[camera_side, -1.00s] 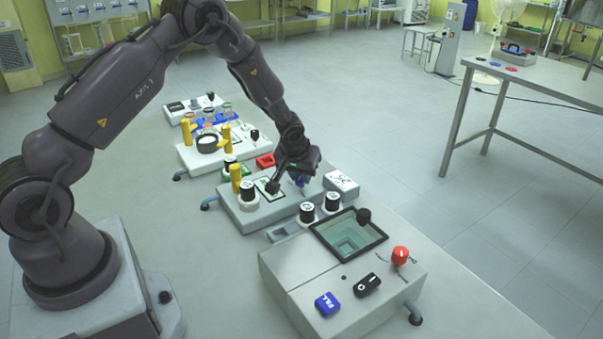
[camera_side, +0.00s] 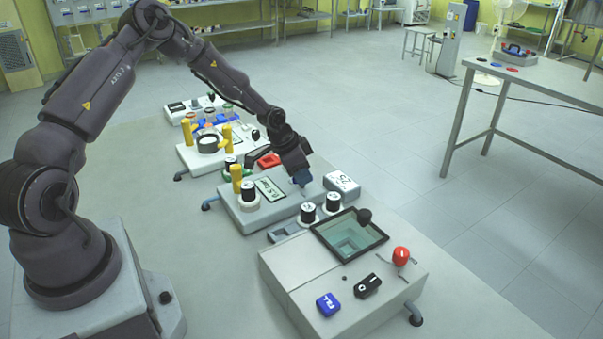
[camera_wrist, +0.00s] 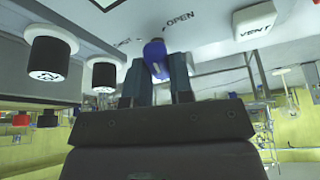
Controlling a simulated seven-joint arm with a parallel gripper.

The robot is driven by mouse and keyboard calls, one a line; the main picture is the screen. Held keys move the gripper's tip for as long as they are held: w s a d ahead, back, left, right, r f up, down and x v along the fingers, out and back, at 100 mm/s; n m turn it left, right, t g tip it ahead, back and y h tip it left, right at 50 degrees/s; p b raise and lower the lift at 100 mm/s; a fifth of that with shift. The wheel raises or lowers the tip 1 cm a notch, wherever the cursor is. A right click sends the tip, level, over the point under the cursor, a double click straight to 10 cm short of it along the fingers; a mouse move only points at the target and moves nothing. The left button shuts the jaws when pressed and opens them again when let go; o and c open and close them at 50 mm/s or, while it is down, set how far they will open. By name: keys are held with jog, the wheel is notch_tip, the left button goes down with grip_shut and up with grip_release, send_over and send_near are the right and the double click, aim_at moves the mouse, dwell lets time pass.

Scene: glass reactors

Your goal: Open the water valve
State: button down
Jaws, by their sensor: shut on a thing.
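The water valve is a small blue handle on the middle grey unit (camera_side: 237,210). In the wrist view the blue handle (camera_wrist: 156,58) sits between the two fingers of my gripper (camera_wrist: 160,80), beside the printed word "OPEN". My gripper (camera_side: 300,180) is shut on the blue handle, whose lower part (camera_side: 302,179) shows under the fingers in the side view. The fingers cover the sides of the handle, and I cannot tell its exact turn angle.
Two black-topped knobs (camera_side: 308,211) stand in front of my gripper. A white block (camera_side: 342,183), labelled "VENT" in the wrist view (camera_wrist: 257,22), lies just right. A basin unit (camera_side: 300,285) with a red knob (camera_side: 400,255) is nearer. Yellow handles (camera_side: 236,178) stand left.

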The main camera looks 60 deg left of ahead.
aim_at(282, 184)
jog(key=m, duration=0.2)
jog(key=m+g+h, duration=0.1)
jog(key=m, duration=0.2)
jog(key=shift+a+h, duration=0.1)
jog(key=shift+h, duration=0.2)
jog(key=shift+f+m, duration=0.1)
jog(key=shift+m, duration=0.3)
jog(key=c, duration=1)
grip_release()
jog(key=v, duration=1.3)
jog(key=shift+w+a, duration=0.1)
jog(key=shift+w, duration=0.05)
